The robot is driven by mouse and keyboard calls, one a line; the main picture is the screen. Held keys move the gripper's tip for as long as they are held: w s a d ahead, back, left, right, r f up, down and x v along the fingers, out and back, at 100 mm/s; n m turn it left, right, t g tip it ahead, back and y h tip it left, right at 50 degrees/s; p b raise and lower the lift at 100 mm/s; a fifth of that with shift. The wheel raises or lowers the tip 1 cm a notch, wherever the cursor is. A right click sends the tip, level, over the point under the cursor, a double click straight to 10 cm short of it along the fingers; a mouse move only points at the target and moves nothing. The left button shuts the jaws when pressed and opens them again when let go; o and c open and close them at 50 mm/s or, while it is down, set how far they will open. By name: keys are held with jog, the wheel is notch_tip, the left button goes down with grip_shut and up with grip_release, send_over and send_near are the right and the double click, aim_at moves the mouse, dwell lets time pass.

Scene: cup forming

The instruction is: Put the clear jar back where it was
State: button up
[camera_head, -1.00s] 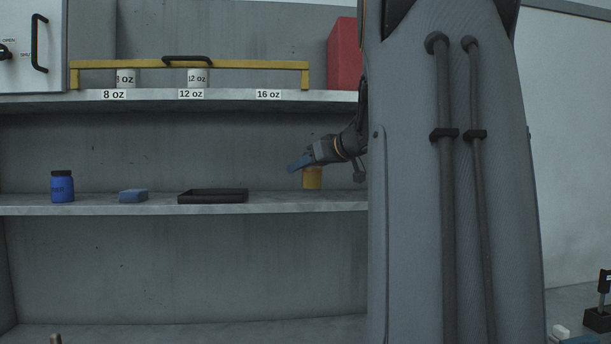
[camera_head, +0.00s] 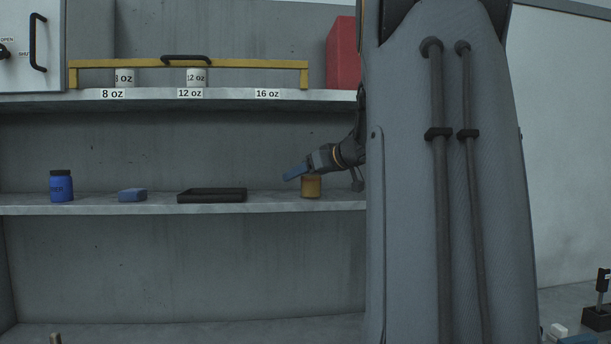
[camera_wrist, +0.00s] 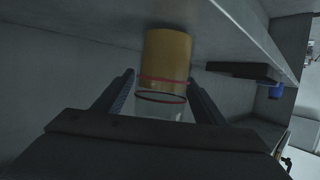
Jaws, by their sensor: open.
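The clear jar (camera_head: 311,188), with amber contents, stands upright on the middle shelf, right of the black tray. In the wrist view the jar (camera_wrist: 166,62) shows its amber part, red rings and an empty clear end towards me. My gripper (camera_head: 296,173) is at the jar's upper part in the head view, hiding some of it. In the wrist view my gripper (camera_wrist: 160,80) is open, with one finger on each side of the jar. Whether a finger still touches the jar I cannot tell.
The black tray (camera_head: 212,201), a blue block (camera_head: 132,196) and a blue bottle (camera_head: 62,188) stand to the left on the same shelf (camera_head: 275,204). Above is a shelf (camera_head: 230,97) with white cups (camera_head: 197,77) behind a yellow bar (camera_head: 250,64), and a red box (camera_head: 344,55).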

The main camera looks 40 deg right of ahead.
jog(key=shift+r, duration=0.15)
jog(key=shift+s+r, duration=0.15)
jog(key=shift+s, duration=0.2)
jog(key=v, duration=1.1)
jog(key=shift+b, duration=0.4)
jog(key=shift+s, duration=0.1)
